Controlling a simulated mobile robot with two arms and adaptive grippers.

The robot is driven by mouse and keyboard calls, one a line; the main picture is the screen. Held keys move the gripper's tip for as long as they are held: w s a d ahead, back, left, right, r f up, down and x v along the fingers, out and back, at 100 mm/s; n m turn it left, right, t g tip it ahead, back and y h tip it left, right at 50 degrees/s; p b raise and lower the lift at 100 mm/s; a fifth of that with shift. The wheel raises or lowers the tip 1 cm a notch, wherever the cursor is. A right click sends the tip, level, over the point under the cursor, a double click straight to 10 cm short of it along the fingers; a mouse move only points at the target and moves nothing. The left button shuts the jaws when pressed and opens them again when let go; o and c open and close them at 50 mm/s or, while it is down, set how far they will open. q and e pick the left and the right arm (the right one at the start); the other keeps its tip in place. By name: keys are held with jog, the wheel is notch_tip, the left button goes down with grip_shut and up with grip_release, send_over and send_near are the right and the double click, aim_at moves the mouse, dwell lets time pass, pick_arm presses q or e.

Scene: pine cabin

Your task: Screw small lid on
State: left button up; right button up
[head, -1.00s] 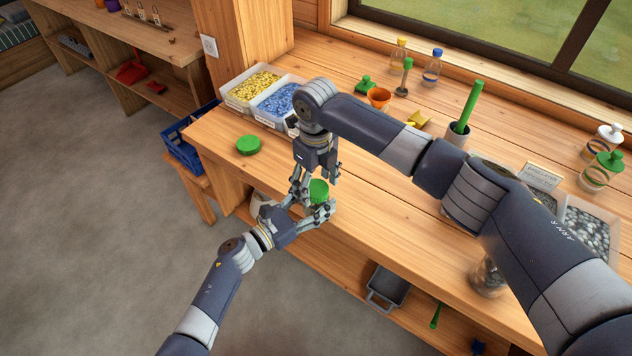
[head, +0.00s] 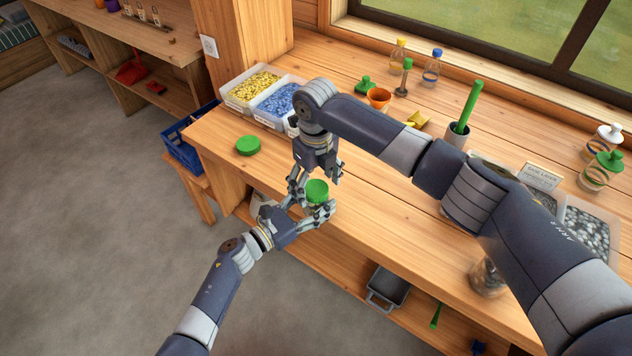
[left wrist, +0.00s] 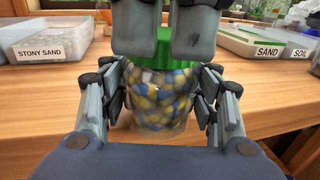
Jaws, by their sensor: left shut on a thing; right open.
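A clear jar of blue and yellow beads (left wrist: 158,106) stands upright between the fingers of my left gripper (left wrist: 157,100), near the front edge of the bench. My left gripper (head: 308,216) is shut on the jar in the head view. A small green lid (head: 317,188) sits on top of the jar; its green side also shows in the left wrist view (left wrist: 145,48). I cannot tell how tightly it sits. My right gripper (head: 317,181) points down from above, open, its fingers around the lid. Its fingers partly hide the lid in the left wrist view.
Another green lid (head: 248,145) lies on the bench to the left. Bins of yellow (head: 232,100) and blue pieces stand behind. A dark cup (head: 457,136) holding a green-handled tool and several bottles stand further right. A clear jar (head: 486,280) is partly behind my right arm.

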notch_tip(320, 180, up, 12)
dwell(0.6)
pick_arm(q)
jog(key=o, duration=1.5)
jog(key=shift+a, duration=0.1)
